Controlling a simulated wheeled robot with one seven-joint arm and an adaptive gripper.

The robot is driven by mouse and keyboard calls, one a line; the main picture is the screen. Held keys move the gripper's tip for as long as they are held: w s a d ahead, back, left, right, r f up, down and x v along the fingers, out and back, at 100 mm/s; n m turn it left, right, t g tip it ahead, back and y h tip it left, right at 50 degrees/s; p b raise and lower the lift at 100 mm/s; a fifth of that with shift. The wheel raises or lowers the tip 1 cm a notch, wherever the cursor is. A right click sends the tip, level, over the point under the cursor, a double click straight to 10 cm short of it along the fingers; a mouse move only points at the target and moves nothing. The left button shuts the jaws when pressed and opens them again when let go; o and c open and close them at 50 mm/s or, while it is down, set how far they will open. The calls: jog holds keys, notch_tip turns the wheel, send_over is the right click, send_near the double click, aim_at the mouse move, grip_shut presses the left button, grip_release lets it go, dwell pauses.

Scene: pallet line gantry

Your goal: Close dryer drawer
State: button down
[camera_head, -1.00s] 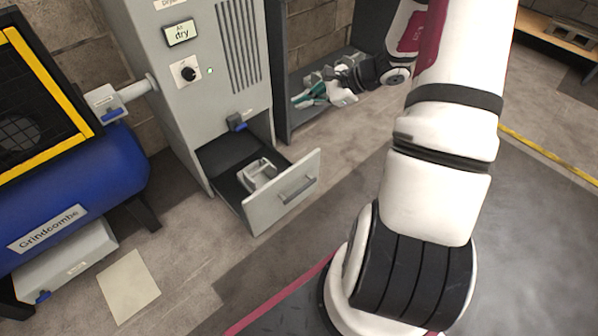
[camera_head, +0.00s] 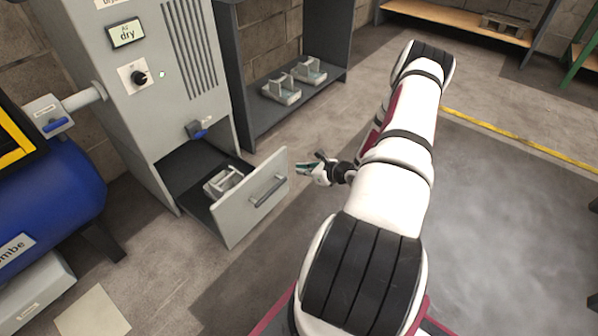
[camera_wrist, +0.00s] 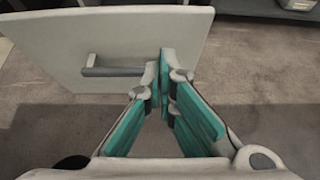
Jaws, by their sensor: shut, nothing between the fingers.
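The dryer (camera_head: 150,85) is a tall grey cabinet at the left with a display reading "Air dry" and a dark knob. Its drawer (camera_head: 245,200) at the bottom is pulled out, with a bar handle (camera_head: 267,190) on the front panel. A light grey part (camera_head: 222,181) lies inside the drawer. My gripper (camera_head: 303,170) is shut and empty, just right of the drawer front. In the wrist view, my gripper (camera_wrist: 166,85) has its teal-padded fingers together in front of the drawer panel (camera_wrist: 110,50), right of the handle (camera_wrist: 113,71); I cannot tell if they touch it.
A dark shelf unit (camera_head: 290,110) right of the dryer holds grey parts (camera_head: 308,70). A blue tank (camera_head: 50,190) stands at the left. A wooden bench (camera_head: 455,22) is at the back. The floor around a yellow line (camera_head: 500,130) is open.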

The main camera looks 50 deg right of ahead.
jog(key=b, duration=0.4)
send_near(273, 164)
jog(key=s+f+x, duration=0.1)
jog(key=x, duration=0.3)
jog(key=shift+w, duration=0.8)
jog(key=shift+w+r, duration=0.1)
jog(key=shift+w, duration=0.35)
